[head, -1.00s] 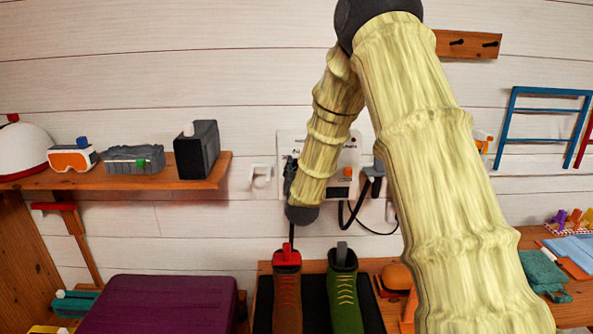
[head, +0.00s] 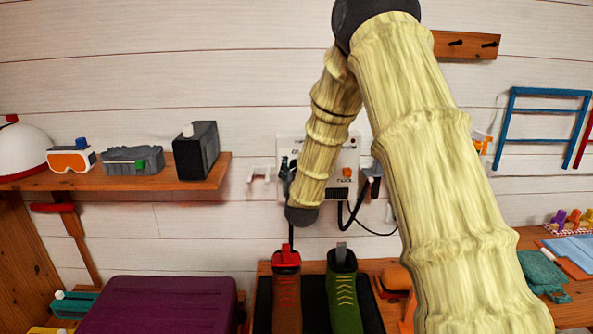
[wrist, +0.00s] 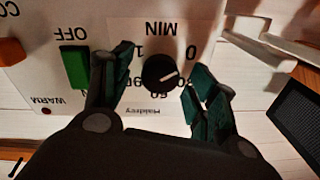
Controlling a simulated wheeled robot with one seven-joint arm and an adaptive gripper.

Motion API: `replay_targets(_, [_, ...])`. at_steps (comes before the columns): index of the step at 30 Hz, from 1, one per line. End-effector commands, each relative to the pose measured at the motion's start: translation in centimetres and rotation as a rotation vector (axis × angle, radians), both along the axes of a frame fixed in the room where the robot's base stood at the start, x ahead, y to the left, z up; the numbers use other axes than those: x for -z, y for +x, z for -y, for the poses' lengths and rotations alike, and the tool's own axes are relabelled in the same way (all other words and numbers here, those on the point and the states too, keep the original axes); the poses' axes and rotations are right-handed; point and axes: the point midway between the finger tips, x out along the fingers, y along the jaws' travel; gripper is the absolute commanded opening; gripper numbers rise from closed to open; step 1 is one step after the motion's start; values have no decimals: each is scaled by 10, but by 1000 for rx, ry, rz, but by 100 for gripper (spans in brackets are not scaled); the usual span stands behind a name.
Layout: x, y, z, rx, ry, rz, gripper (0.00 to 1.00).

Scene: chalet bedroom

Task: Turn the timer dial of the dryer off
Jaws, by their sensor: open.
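The dryer (head: 347,158) is a white box on the plank wall, partly hidden behind my arm in the head view. In the wrist view its panel (wrist: 130,25) appears upside down. The round black timer dial (wrist: 160,75) has a white pointer line, slanting up to the right in the picture, with "MIN" and number marks around it. My gripper (wrist: 162,72) is open, with one dark green finger on each side of the dial. Whether the fingers touch it I cannot tell. In the head view the dial is hidden and only a bit of the gripper (head: 285,166) shows.
A green switch (wrist: 75,68) sits by "OFF" and "WARM", close to one finger. An orange switch (wrist: 12,52) is farther left. White hooks (head: 260,176) are on the wall beside the dryer. A black cord (head: 350,222) hangs below. Boots (head: 343,295) stand underneath.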

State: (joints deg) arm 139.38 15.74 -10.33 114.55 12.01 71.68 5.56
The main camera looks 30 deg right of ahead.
Motion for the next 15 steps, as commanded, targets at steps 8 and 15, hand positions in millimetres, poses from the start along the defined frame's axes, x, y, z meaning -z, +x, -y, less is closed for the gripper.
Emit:
replay_targets(8, [1, -30, -17, -1, 0, -1, 58])
replay_targets(15, [4, -69, -39, 0, 1, -2, 58])
